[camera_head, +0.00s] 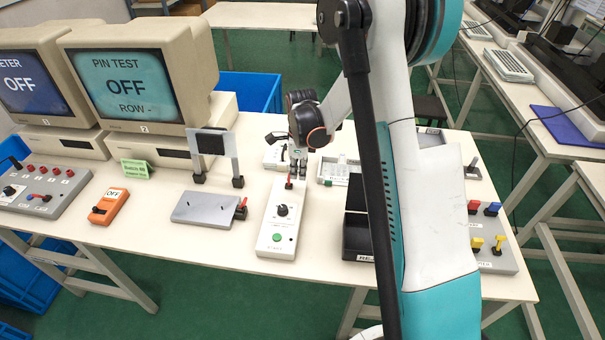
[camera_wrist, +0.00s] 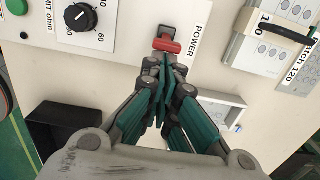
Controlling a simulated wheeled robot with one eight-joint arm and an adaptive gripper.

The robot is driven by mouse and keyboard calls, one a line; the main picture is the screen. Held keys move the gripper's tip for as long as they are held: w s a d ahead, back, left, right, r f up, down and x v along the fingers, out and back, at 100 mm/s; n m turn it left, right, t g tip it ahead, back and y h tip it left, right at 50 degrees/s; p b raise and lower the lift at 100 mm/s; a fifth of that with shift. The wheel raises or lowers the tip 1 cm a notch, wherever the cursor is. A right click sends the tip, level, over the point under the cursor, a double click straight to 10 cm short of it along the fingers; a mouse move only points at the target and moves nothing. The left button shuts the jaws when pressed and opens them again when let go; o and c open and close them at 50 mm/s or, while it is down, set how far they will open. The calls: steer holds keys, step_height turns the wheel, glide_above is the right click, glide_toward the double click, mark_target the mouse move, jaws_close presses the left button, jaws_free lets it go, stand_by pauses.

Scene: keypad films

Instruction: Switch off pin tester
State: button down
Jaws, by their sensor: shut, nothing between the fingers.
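The pin tester's monitor (camera_head: 122,85) reads "PIN TEST", "OFF" and "ROW -". A white box (camera_head: 290,228) on the table has a black dial (camera_head: 282,210), a green button (camera_head: 277,237) and a red switch (camera_head: 289,184) at its far end. The wrist view shows this red switch (camera_wrist: 167,44) beside the label "POWER" (camera_wrist: 200,41), near the dial (camera_wrist: 80,17). My gripper (camera_head: 298,168) is shut and empty. In the wrist view my gripper (camera_wrist: 164,62) has its fingertips right at the switch's edge; I cannot tell whether they touch it.
A metal plate (camera_head: 205,209) with a red-handled clamp lies left of the box. An orange OFF meter (camera_head: 109,206) is farther left. A black bin (camera_head: 356,238) stands close on the right, and white trays (camera_head: 336,170) lie behind it.

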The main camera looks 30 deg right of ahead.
steer(key=shift+w+a+r+g+h, duration=0.2)
steer(key=shift+w+a+g+h, duration=0.2)
steer(key=shift+a+h, duration=0.25)
steer(key=shift+w+a+r, duration=0.15)
steer(key=shift+w+a, duration=0.1)
steer(key=shift+a, duration=0.05)
steer(key=shift+w+a, duration=0.7)
steer(key=shift+a, duration=0.35)
steer(key=shift+a, duration=0.1)
stand_by(0.9)
steer(key=shift+r+p, duration=0.4)
steer(key=shift+r, duration=0.3)
steer(key=s+d+r, duration=0.1)
steer(key=s+d, duration=0.1)
steer(key=d, duration=0.2)
steer(key=w+a+r+p, duration=0.3)
steer(key=a+r, duration=0.2)
steer(key=r, duration=0.3)
steer(key=shift+w+a, duration=0.2)
steer(key=shift+a, duration=0.2)
